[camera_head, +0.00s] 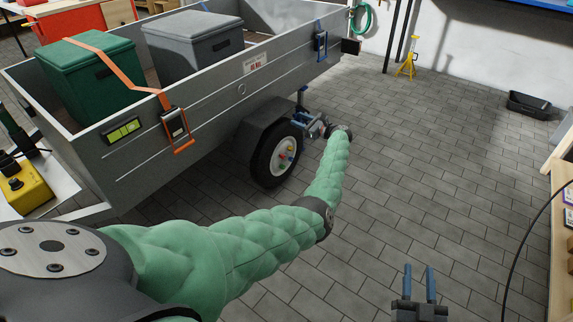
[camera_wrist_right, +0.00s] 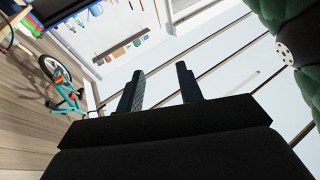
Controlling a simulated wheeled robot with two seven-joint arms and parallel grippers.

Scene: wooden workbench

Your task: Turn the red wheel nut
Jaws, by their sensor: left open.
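The trailer wheel (camera_head: 277,155) has a black tyre and a pale rim, below a dark mudguard. Several small coloured wheel nuts (camera_head: 285,161) show around its hub, red among them; they are too small to tell apart well. My left gripper (camera_head: 310,125) is open at the end of the green-sleeved arm, just right of the wheel's upper edge. It looks apart from the nuts, though its fingertips are hard to make out. My right gripper (camera_head: 419,284) is open and empty over the floor at the lower right. Its two separated fingers also show in the right wrist view (camera_wrist_right: 160,88).
The grey trailer (camera_head: 215,105) carries a green box (camera_head: 92,80) and a grey box (camera_head: 195,45). An orange strap (camera_head: 130,70) crosses the green box. A yellow stand (camera_head: 408,60) and black tray (camera_head: 529,104) stand behind. The paved floor right of the wheel is clear.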

